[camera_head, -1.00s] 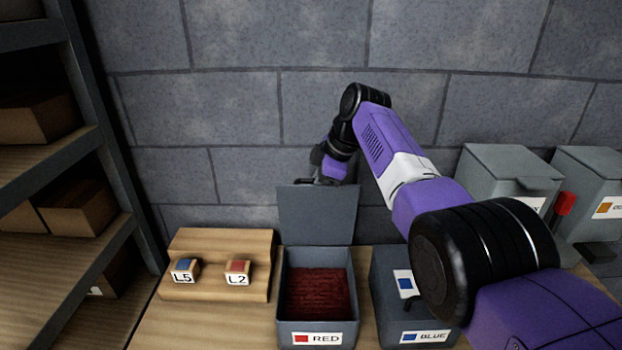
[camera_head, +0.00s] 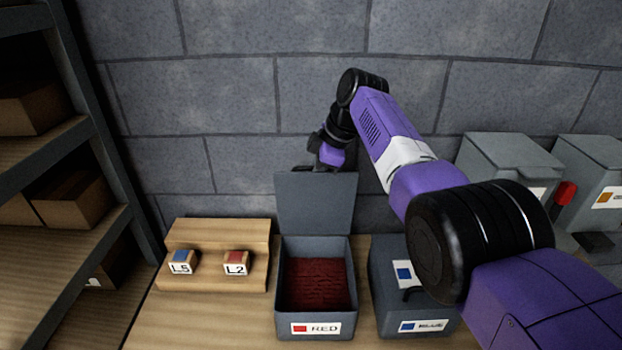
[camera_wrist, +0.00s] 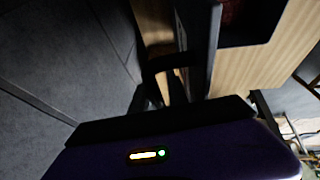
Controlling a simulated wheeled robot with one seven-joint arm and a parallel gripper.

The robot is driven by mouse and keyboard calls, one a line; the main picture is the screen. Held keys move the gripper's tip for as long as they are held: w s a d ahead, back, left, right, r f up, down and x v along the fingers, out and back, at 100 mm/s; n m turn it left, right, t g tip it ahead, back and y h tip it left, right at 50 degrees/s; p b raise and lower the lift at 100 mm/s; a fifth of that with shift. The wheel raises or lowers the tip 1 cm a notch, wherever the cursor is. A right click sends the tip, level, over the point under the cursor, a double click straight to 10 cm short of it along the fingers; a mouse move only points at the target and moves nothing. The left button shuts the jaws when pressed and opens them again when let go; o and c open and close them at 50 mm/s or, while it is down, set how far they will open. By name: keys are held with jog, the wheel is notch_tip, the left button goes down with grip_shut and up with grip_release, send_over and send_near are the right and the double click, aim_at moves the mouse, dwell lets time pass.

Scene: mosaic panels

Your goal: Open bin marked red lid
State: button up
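The bin marked RED (camera_head: 315,329) stands on the wooden table with its lid (camera_head: 316,206) raised upright at the back. Its inside shows a dark red bottom. My gripper (camera_head: 322,167) is at the top edge of the raised lid, in front of the stone wall. In the wrist view, the fingers of my gripper (camera_wrist: 160,92) show as dark shapes with a gap between them, close to a dark bar beside the lid (camera_wrist: 200,45). The view is too dark to tell whether they hold it.
A wooden stand (camera_head: 218,234) with blocks marked L5 (camera_head: 182,261) and L2 (camera_head: 236,262) is left of the bin. The BLUE bin (camera_head: 390,318) is close on the right, partly behind my arm. Grey bins (camera_head: 505,160) stand farther right. A shelf (camera_head: 75,135) is at the left.

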jog(key=b+v, duration=0.2)
jog(key=v, duration=0.5)
jog(key=shift+r, duration=0.35)
jog(key=shift+d, duration=0.15)
